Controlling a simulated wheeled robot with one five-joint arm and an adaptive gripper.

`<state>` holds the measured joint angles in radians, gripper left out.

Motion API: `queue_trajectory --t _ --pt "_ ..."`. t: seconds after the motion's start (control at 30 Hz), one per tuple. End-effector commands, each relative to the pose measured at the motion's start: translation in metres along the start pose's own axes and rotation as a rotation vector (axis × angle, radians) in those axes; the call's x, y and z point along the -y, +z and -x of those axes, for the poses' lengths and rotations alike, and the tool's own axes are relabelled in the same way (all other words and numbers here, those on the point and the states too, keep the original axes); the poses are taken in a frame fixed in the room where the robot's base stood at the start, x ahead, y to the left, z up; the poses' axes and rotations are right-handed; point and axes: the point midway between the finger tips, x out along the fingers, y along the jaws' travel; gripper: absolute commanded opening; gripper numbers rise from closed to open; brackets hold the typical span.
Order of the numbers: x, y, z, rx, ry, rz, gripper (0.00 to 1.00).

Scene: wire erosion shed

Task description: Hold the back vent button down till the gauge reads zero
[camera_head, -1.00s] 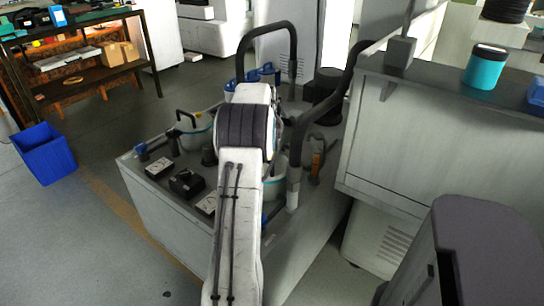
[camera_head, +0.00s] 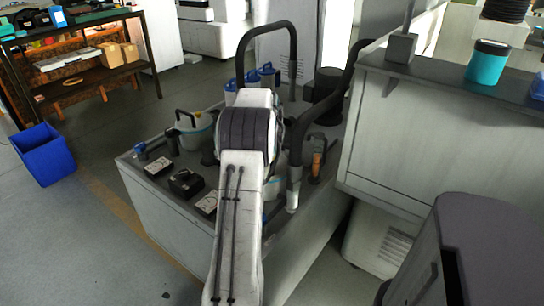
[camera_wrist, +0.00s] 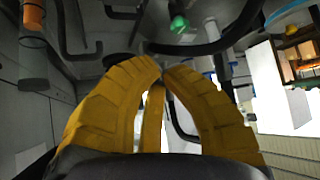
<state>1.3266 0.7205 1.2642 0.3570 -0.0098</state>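My gripper (camera_wrist: 160,66) shows in the wrist view with its yellow fingers drawn together at the tips, and I see nothing between them. In the head view my arm hides it behind the elbow. A green-tipped part (camera_wrist: 178,22) shows beyond the fingertips in the wrist view, apart from them; I cannot tell if it is a vent button. In the head view, white-faced boxes (camera_head: 157,166) and (camera_head: 207,203) that look like meters lie at the bench's near left side. Their readings are too small to make out. I cannot pick out the back vent button.
The grey bench (camera_head: 165,220) carries a black box (camera_head: 186,184), a white pot (camera_head: 196,132), blue bottles (camera_head: 268,75) and an orange-handled tool (camera_head: 317,163). A black hose (camera_head: 262,30) arches behind my arm. A grey counter (camera_head: 440,120) stands right; a blue bin (camera_head: 44,154) stands left on open floor.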

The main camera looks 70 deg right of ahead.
Motion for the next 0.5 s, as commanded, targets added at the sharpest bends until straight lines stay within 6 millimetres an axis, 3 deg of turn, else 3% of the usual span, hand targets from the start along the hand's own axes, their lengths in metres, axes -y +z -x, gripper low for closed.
queue_trajectory --t 0.5 --pt "0.000 0.043 -0.042 -0.001 0.000 0.000 0.00"
